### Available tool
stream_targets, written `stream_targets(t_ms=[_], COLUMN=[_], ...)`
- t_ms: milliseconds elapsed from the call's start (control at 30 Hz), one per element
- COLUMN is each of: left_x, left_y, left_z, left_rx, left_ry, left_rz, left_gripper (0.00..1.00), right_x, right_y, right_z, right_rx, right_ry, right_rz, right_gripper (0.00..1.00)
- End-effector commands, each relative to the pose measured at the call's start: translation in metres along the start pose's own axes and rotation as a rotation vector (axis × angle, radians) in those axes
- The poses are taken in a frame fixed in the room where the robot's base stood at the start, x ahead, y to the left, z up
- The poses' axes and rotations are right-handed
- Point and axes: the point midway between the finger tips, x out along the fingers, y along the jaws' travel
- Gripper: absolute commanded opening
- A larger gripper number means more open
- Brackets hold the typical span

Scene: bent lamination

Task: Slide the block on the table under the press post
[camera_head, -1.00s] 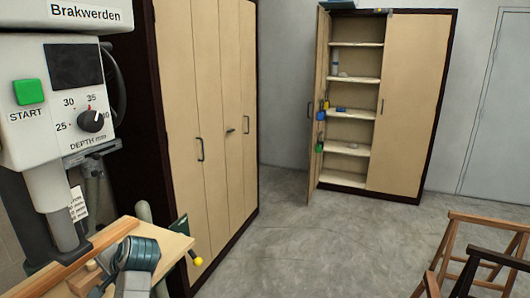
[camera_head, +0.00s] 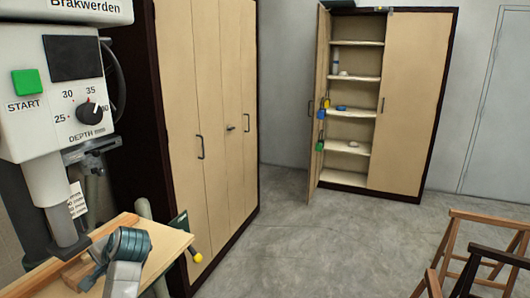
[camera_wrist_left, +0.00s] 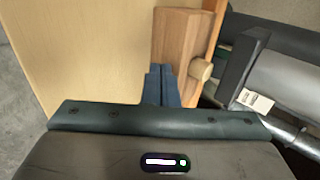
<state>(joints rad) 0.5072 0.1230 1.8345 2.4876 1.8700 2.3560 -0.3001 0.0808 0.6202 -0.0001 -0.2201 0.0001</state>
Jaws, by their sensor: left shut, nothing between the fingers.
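The wooden block (camera_head: 77,270) lies on the table (camera_head: 163,246) beside a long wooden strip (camera_head: 100,236), partly hidden by my left gripper. The press post (camera_head: 45,185) is a grey cylinder with a dark foot (camera_head: 68,242), just left of the block; the foot (camera_wrist_left: 242,62) also shows in the wrist view. My left gripper (camera_head: 88,284) is shut and empty, its fingertips (camera_wrist_left: 160,72) close against the block; contact is unclear. My right gripper is out of view.
The press head (camera_head: 62,90) with a green START button and depth dial hangs over the table's left side. A yellow-tipped handle (camera_head: 196,257) sticks out by the table's right edge.

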Motion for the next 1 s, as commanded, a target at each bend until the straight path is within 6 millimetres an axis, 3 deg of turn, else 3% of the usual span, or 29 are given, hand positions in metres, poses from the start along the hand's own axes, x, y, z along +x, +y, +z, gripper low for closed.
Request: stream_targets(t_ms=[1000], left_x=[0.027], left_y=[-0.024], left_z=[0.000], left_rx=[-0.001], left_ry=[0.000], left_rz=[-0.001], left_gripper=[0.00], right_x=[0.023], right_y=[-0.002], right_z=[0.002], right_rx=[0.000], right_ry=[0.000], right_rz=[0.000], right_gripper=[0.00])
